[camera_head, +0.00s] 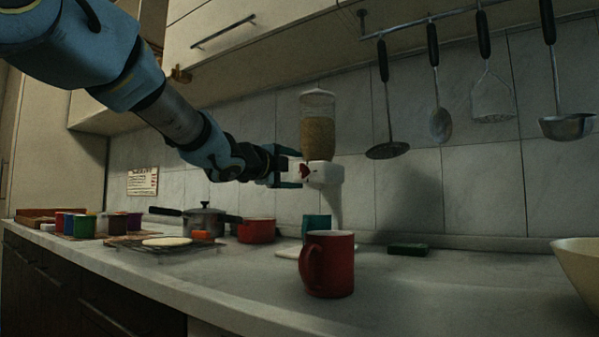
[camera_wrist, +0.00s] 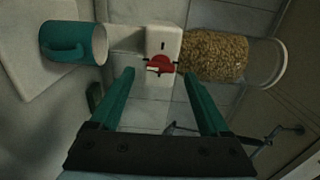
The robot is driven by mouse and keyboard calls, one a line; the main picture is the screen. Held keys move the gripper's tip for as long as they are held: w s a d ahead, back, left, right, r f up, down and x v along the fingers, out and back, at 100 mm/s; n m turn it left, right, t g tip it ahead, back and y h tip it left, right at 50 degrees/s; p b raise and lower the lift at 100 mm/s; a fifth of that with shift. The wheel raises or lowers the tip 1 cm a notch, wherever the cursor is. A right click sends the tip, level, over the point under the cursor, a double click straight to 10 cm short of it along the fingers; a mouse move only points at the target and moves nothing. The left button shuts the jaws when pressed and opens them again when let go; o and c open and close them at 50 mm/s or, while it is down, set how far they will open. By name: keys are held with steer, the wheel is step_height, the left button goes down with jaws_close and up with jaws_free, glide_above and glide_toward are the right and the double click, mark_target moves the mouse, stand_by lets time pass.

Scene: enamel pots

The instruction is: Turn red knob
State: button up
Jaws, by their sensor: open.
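The red knob (camera_wrist: 160,64) is on the white body of a dispenser (camera_wrist: 163,42) with a clear container of grain-like pieces (camera_wrist: 212,55). In the head view the knob (camera_head: 305,171) shows on the dispenser's left side, partly behind my gripper. My gripper (camera_wrist: 162,80) is open, its two green fingers on either side of the knob in the wrist view; I cannot tell if they touch it. In the head view my gripper (camera_head: 291,172) is at the dispenser body. A teal mug (camera_wrist: 75,43) stands below the dispenser; in the head view it (camera_head: 317,226) is partly behind the red mug.
A red mug (camera_head: 328,265) stands at the front of the counter (camera_head: 420,290). A lidded pot (camera_head: 203,221), a red pot (camera_head: 256,231) and several coloured containers (camera_head: 100,224) are at left. Utensils hang from a rail (camera_head: 430,20) at upper right. A bowl (camera_head: 580,262) is at the right edge.

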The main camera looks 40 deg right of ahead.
mark_target(301, 164)
steer(key=v, duration=0.8)
steer(key=shift+a, duration=0.2)
steer(key=shift+c, duration=0.2)
steer(key=shift+r+p, duration=0.1)
steer(key=shift+p, duration=0.3)
steer(key=shift+c, duration=0.7)
steer(key=shift+d+r+n+p, duration=0.15)
steer(key=shift+r+n+p, duration=0.05)
steer(key=shift+n+p, duration=0.5)
steer(key=shift+c, duration=0.8)
steer(key=shift+r+n+p, duration=0.3)
steer(key=shift+n+p, duration=0.7)
steer(key=shift+p, duration=0.1)
steer(key=shift+c, duration=0.7)
steer(key=n+p, duration=0.2)
steer(key=shift+d+r+n+g, duration=0.15)
steer(key=shift+r+n+g, duration=0.1)
steer(key=shift+n+g, duration=0.05)
steer(key=shift+c, duration=0.5)
steer(key=w+d+n+p, duration=0.1)
steer(key=d+n+p, duration=0.2)
steer(key=n, duration=0.1)
steer(key=w+d+n+p, duration=0.1)
steer(key=d+n+p, duration=0.2)
steer(key=n, duration=0.1)
steer(key=w+d+n+p, duration=0.1)
steer(key=d+n+p, duration=0.1)
steer(key=d+n, duration=0.1)
steer(key=shift+d+n+p, duration=0.4)
